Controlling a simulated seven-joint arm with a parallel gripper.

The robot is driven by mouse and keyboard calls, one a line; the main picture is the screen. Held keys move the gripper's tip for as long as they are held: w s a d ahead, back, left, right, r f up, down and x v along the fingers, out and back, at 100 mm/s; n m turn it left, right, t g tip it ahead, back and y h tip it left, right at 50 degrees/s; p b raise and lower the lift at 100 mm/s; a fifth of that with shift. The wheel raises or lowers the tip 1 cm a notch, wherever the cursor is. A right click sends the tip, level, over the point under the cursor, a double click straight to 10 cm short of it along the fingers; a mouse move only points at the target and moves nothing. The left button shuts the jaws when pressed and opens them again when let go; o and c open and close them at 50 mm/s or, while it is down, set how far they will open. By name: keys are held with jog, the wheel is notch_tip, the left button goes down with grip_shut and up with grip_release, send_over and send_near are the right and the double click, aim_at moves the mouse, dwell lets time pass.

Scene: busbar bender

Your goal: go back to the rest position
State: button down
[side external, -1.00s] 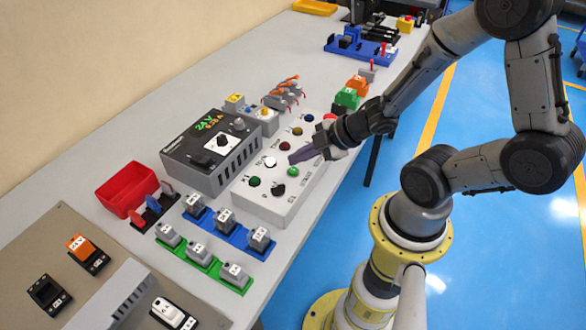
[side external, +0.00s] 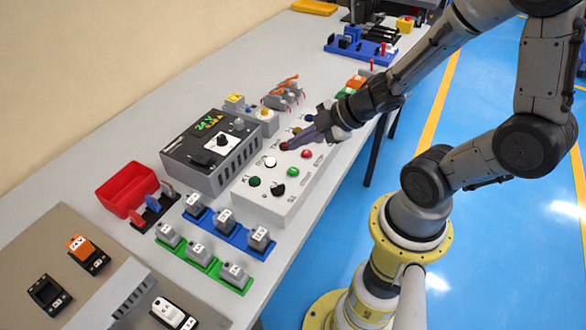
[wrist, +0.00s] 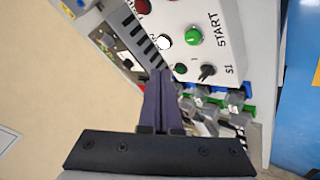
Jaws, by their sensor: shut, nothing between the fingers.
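My gripper (side external: 294,146) is over the far half of the white button panel (side external: 252,209) in the side external view. Its dark purple fingers are together and empty, with tips close to a dark red button (side external: 284,146); I cannot tell whether they touch it. In the wrist view my gripper (wrist: 160,73) points down past the panel's START end. A green button (wrist: 193,37), a white button (wrist: 164,40) and a black knob (wrist: 207,71) show there. My wrist hides part of the panel's far end.
A grey power supply (side external: 203,166) stands left of the panel. A red bin (side external: 125,190), a blue rail (side external: 232,232) and a green rail (side external: 205,264) with grey modules lie nearer. Orange-levered connectors (side external: 283,92) stand behind. The table's right edge runs beside the panel.

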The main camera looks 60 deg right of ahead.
jog(key=shift+w+a+r, duration=0.1)
jog(key=shift+a+r, duration=0.05)
jog(key=shift+a, duration=0.15)
notch_tip(320, 180, up, 16)
jog(key=d+r+m+t+h, duration=0.1)
jog(key=d+m+t+h, duration=0.1)
jog(key=m+h, duration=0.3)
jog(key=s+a+f+m+g+y, duration=0.1)
jog(key=s+a+f+m+g, duration=0.1)
jog(key=s, duration=0.4)
jog(key=s+a+f+m+g+y, duration=0.2)
jog(key=s+m+g, duration=0.1)
jog(key=s+m, duration=0.1)
jog(key=shift+s, duration=0.9)
